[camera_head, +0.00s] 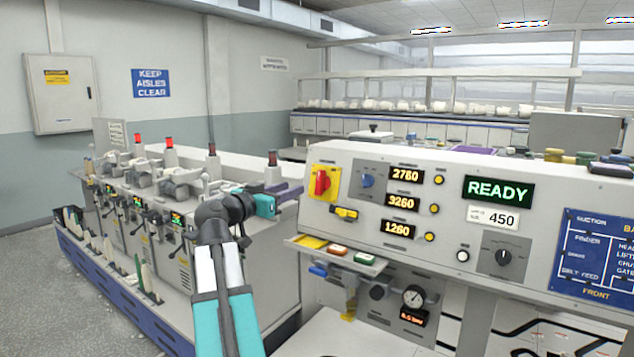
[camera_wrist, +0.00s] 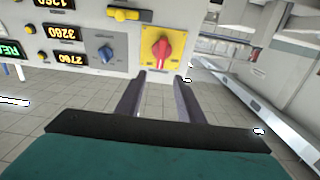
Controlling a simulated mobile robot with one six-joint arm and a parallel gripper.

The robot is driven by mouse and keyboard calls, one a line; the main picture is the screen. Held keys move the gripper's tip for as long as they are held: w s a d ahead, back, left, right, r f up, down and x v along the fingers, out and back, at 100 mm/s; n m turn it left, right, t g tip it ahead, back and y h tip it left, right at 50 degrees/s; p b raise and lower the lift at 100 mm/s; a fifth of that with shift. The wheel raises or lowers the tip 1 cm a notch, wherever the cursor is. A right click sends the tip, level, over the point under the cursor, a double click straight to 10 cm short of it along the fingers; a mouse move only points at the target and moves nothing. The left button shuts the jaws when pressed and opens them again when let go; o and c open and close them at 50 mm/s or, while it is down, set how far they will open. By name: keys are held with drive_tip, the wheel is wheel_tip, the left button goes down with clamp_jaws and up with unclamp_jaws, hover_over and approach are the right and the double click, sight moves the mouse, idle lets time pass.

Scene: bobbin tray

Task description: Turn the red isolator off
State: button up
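The red isolator (camera_head: 321,182) is a red rotary handle on a yellow plate at the left end of the grey control panel. In the wrist view the red handle (camera_wrist: 161,48) shows on its yellow plate, just beyond the fingertips. My gripper (camera_head: 290,192) is left of the isolator in the head view, its fingers pointing toward the panel. In the wrist view my gripper (camera_wrist: 160,76) has its two fingers apart with nothing between them. The fingers appear short of the handle, though the exact gap is hard to judge.
A blue rotary knob (camera_head: 367,181) sits right of the isolator, and a yellow switch (camera_head: 344,213) sits below it. The bobbin machine (camera_head: 180,220) stands to the left. The panel display (camera_head: 498,191) reads READY.

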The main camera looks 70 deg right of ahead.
sight(318, 178)
drive_tip(key=shift+d, duration=0.1)
idle(0.3)
drive_tip(key=p+x, duration=0.3)
drive_tip(key=x, duration=0.9)
drive_tip(key=shift+d, duration=0.1)
drive_tip(key=shift+s+d, duration=0.15)
drive_tip(key=shift+d, duration=0.55)
clamp_jaws()
drive_tip(key=shift+d, duration=0.1)
